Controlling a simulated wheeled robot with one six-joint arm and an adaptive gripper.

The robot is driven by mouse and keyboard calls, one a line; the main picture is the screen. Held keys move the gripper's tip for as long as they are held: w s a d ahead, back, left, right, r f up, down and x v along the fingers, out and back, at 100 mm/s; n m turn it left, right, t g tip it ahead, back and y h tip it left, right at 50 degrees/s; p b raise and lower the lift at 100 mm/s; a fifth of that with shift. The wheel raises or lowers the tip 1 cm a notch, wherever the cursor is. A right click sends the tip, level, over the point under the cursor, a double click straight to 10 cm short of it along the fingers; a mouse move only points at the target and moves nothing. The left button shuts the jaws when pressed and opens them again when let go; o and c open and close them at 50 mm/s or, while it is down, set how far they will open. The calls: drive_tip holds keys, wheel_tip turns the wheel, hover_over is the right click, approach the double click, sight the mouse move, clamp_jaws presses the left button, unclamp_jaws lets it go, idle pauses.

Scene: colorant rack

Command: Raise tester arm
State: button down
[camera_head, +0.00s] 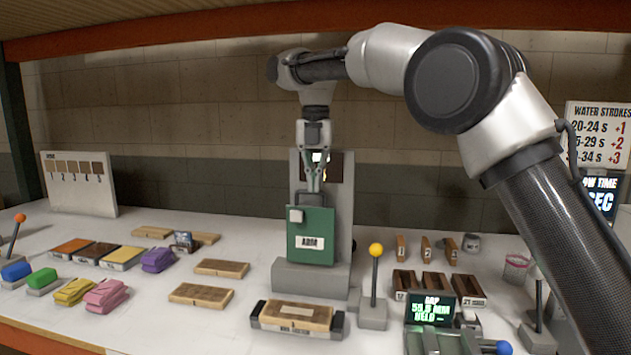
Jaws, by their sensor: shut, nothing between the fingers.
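A grey tester stand (342,230) stands upright at the middle of the table, with a green box (311,250) on its front that carries a small white label. Which part is the tester arm I cannot tell for certain. My gripper (314,188) points down, shut and empty, just above the top of the green box and in front of the stand's upper part. Whether its tips touch the box I cannot tell. A lever with a yellow ball knob (376,250) stands upright to the right of the stand. My gripper hides part of the small lit display behind it.
A wooden block in a dark tray (257,319) lies before the stand. A green-lit display (431,309) is at front right. Wooden blocks (201,295) and coloured pieces (107,294) lie left. My forearm spans the right side. A blue-knobbed lever (503,347) is at the front edge.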

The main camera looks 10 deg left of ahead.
idle(0.4)
wheel_tip(320, 180, up, 7)
drive_tip(key=shift+w+r, duration=0.15)
drive_tip(key=shift+r, duration=0.05)
idle(0.3)
